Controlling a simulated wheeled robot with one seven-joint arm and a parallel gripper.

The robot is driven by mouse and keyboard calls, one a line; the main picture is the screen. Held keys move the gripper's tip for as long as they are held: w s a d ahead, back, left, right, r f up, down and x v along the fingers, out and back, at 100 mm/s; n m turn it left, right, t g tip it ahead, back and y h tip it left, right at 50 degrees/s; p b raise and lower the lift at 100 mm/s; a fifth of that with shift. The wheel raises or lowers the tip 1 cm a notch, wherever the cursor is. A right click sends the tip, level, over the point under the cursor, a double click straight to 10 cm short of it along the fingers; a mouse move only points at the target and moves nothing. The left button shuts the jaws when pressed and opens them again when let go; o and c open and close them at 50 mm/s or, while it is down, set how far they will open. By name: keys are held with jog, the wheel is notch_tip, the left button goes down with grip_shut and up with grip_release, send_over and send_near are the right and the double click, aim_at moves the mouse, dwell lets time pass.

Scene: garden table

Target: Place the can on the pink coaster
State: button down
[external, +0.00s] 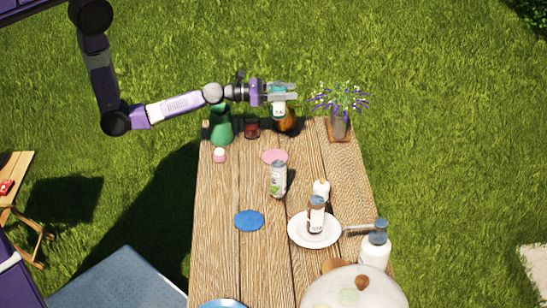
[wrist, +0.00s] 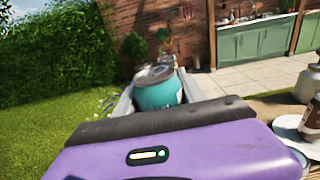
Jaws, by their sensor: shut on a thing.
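My gripper (external: 293,91) is at the far end of the table, above its far edge, shut on a teal and white can (external: 278,108). In the wrist view the can (wrist: 158,92) sits between the two fingers, teal with a grey metal top, and looks tilted. The pink coaster (external: 274,157) lies flat on the table, nearer than the gripper. Its visible top is bare. A white and green container (external: 278,179) with a dark lid stands just in front of the coaster.
A green vase (external: 220,126), a red jar (external: 252,128) and an amber object (external: 288,122) stand near the gripper. A flower pot (external: 339,126) is at the far right. A blue coaster (external: 249,221) and a white plate (external: 302,240) with a brown jar (external: 316,214) are nearer.

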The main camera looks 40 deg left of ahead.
aim_at(284, 82)
jog(key=shift+a+r+y, duration=0.3)
jog(key=shift+a+r, duration=0.15)
jog(key=shift+w+a+r+n+t, duration=0.15)
jog(key=shift+a+r+n+t, duration=0.3)
jog(key=shift+r, duration=0.3)
notch_tip(284, 82, down, 20)
jog(key=b, duration=1.2)
jog(key=shift+y, duration=0.3)
jog(key=shift+f, duration=0.15)
jog(key=c, duration=0.7)
grip_release()
